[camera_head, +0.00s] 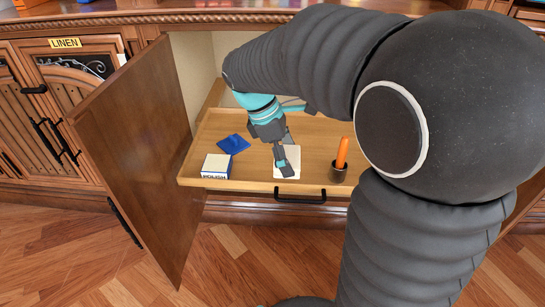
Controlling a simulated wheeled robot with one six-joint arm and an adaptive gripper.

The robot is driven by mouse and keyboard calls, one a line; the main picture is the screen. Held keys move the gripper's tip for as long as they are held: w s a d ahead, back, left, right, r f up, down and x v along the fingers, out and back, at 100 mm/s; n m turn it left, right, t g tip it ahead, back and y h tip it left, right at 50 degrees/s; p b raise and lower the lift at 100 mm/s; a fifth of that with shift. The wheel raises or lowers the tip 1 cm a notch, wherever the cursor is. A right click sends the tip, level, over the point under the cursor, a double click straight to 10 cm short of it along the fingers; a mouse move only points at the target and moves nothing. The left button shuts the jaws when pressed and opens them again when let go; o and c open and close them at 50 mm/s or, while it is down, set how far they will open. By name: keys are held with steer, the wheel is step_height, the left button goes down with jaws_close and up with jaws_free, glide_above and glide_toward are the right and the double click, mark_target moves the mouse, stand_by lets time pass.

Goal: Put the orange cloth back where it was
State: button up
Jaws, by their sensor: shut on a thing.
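My gripper (285,169) points down over the pulled-out wooden tray (255,121), its fingertips at a flat white square thing (293,157). It appears shut on this thing; the fingers hide part of it, and I cannot tell whether it is lifted. A folded blue cloth (234,144) lies at the tray's left.
A white and blue box (216,166), lettered like "POLISH", stands at the tray's front left. The tray has a black handle (300,197). An open cabinet door (140,150) stands left of the tray. A cabinet labelled LINEN (65,43) is farther left. My arm hides the right side.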

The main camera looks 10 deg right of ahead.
steer(key=w+f, duration=0.1)
steer(key=w, duration=0.1)
steer(key=w+f, duration=0.2)
steer(key=w, duration=0.1)
steer(key=w+f, duration=0.1)
steer(key=w, duration=0.1)
steer(key=shift+w+a+f+b, duration=0.3)
steer(key=shift+w+f+b, duration=0.05)
steer(key=shift+b, duration=0.05)
steer(key=shift+f+b, duration=0.5)
steer(key=shift+f, duration=1.5)
steer(key=shift+f, duration=0.1)
steer(key=o, duration=0.8)
steer(key=shift+c, duration=0.2)
